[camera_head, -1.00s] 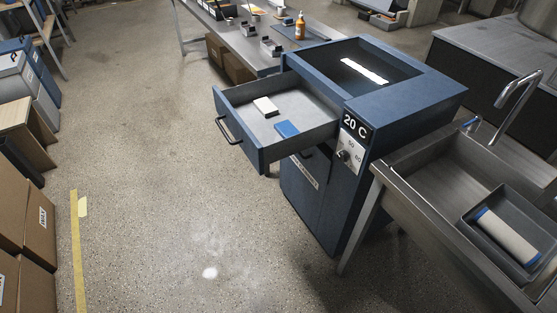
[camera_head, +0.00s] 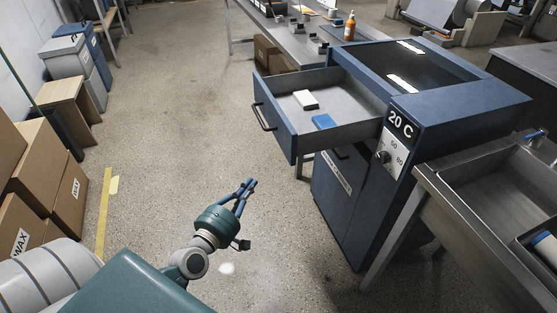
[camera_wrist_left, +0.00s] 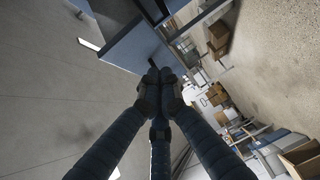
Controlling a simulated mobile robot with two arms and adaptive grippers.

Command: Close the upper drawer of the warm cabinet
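The blue warm cabinet (camera_head: 455,108) stands right of centre in the head view. Its upper drawer (camera_head: 276,122) is pulled out to the left, with a dark bar handle (camera_head: 262,117) on its front. A white block (camera_head: 305,99) and a blue block (camera_head: 324,121) lie in the drawer. My left gripper (camera_head: 250,183) is below and left of the drawer front, apart from it. Its fingers come together at the tips in the left wrist view (camera_wrist_left: 155,77), with nothing seen between them. My right gripper is not in view.
A metal sink table (camera_head: 480,215) stands right of the cabinet. A workbench (camera_head: 285,38) with small items and an orange bottle (camera_head: 350,27) is behind the drawer. Wax boxes (camera_head: 45,180) are stacked at the left. The floor left of the drawer is clear.

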